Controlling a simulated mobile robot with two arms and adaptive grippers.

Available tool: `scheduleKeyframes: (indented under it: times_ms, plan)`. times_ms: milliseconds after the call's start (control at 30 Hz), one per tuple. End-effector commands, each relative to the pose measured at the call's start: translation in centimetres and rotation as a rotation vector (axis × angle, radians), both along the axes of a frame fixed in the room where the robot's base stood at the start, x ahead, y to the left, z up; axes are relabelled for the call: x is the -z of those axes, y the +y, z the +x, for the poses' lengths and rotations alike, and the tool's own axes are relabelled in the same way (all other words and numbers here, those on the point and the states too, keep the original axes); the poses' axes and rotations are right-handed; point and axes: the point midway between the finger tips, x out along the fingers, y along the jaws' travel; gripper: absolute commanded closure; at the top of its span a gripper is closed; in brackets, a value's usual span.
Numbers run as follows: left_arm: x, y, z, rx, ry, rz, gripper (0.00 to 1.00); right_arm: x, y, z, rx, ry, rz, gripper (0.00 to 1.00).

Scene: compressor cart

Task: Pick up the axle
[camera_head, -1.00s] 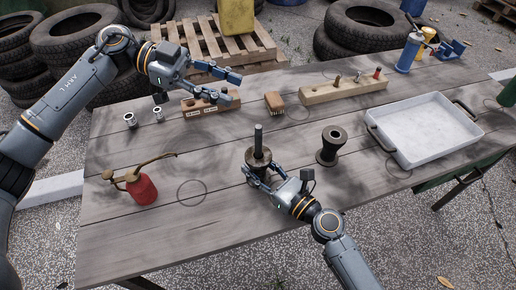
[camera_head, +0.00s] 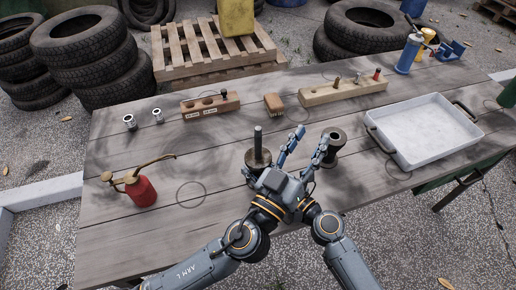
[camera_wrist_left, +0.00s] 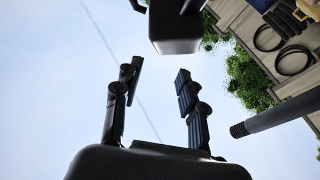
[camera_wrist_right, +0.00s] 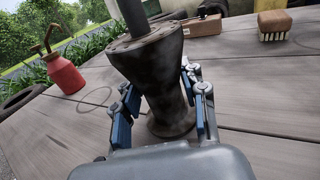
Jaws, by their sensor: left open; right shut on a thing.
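The axle (camera_head: 258,139) is a dark rod standing upright out of a brown spool-shaped hub (camera_head: 258,158) on the table. Its lower part is hidden inside the hub. In the right wrist view the axle (camera_wrist_right: 134,16) rises from the hub's flange. My right gripper (camera_wrist_right: 162,88) is shut around the hub's waist; my left arm partly hides it in the head view. A dark rod with a ridged end, likely the axle (camera_wrist_left: 280,115), shows right of the left fingers.
A white tray (camera_head: 371,137) lies at the right. A red oil can (camera_head: 141,190) stands at the left. Wooden blocks (camera_head: 345,91) and a brush (camera_head: 273,103) lie behind. My forearms cross closely at the front. The table's left middle is mostly clear.

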Motion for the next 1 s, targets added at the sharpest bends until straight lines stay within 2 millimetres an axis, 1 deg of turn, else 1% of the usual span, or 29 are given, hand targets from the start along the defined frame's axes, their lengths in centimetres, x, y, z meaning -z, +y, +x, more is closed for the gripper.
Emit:
scheduleKeyframes:
  times_ms: [33,100,200,333,400,467,567,800,900,1000]
  plan:
    - [1.1,0.8,-1.1,-0.097,0.027,0.020,0.59,0.0,0.0,0.0,-0.001,0.001,-0.001,1.00]
    - [2.2,2.5,-2.3,-0.236,0.055,0.066,0.59,0.0,0.0,0.0,-0.001,0.001,-0.001,1.00]
    - [3.5,4.9,-4.2,-0.411,0.100,0.128,0.59,0.0,0.0,0.0,-0.001,0.000,0.000,1.00]
    - [4.4,7.5,-6.4,-0.577,0.155,0.194,0.59,0.0,0.1,0.0,-0.001,0.000,0.000,1.00]
    - [4.7,8.5,-7.3,-0.635,0.178,0.220,0.59,0.0,0.1,0.0,-0.001,0.000,0.000,1.00]
    - [4.8,9.1,-7.7,-0.667,0.193,0.233,0.59,0.0,0.1,0.0,-0.002,0.001,0.001,1.00]
    - [4.9,9.7,-7.4,-0.696,0.201,0.245,0.59,0.0,0.1,0.0,-0.002,0.001,0.001,1.00]
    - [4.8,10.1,-3.3,-0.700,0.199,0.246,0.59,-0.1,0.1,0.0,-0.001,-0.001,0.001,1.00]
    - [4.8,10.1,-2.0,-0.698,0.201,0.247,0.59,0.0,0.0,0.0,-0.001,-0.001,0.001,1.00]
    - [4.8,10.2,-1.4,-0.697,0.201,0.246,0.59,0.0,0.0,0.0,-0.001,-0.001,0.001,1.00]
